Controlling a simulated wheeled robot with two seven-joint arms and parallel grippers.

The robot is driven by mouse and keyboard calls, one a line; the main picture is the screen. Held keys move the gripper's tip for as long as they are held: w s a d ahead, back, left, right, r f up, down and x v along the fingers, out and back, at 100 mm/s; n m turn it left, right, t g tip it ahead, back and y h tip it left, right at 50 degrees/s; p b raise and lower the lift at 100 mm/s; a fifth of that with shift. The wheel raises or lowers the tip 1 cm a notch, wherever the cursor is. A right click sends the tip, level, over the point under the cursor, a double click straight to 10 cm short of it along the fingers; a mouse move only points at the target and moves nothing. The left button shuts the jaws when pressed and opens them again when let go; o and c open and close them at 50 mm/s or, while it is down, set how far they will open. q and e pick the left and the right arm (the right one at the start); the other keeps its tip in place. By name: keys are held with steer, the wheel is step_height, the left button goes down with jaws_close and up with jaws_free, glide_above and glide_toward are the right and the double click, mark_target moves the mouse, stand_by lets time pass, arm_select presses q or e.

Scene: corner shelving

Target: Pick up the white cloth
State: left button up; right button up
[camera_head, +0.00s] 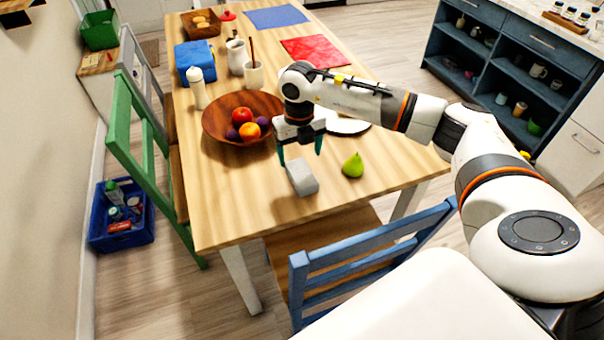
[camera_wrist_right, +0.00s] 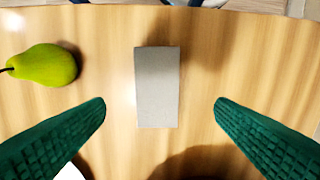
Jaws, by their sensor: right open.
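The white cloth (camera_head: 301,178) looks like a small folded pale grey-white block lying on the wooden table, near its front edge. It also shows in the right wrist view (camera_wrist_right: 157,88), centred between the fingers and slightly ahead of their tips. My right gripper (camera_head: 301,153) is open and empty above the cloth, with one green finger to each side. In the right wrist view the fingertips (camera_wrist_right: 160,106) stand clear of the cloth on both sides. My left gripper is not in view.
A green pear (camera_head: 352,165) lies right of the cloth. A wooden fruit bowl (camera_head: 215,122) stands behind it to the left, and a white plate (camera_head: 350,126) lies behind my gripper. A blue chair (camera_head: 372,243) stands at the table's front edge. The tabletop left of the cloth is bare.

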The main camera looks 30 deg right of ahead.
mark_target(301, 173)
steer(key=f, duration=0.5)
steer(key=f+p, duration=0.1)
steer(key=f, duration=0.1)
steer(key=shift+d+f, duration=0.25)
steer(key=shift+f, duration=0.15)
steer(key=c, duration=1.1)
steer(key=shift+o, duration=0.2)
step_height(301, 173, up, 10)
steer(key=shift+b, duration=0.4)
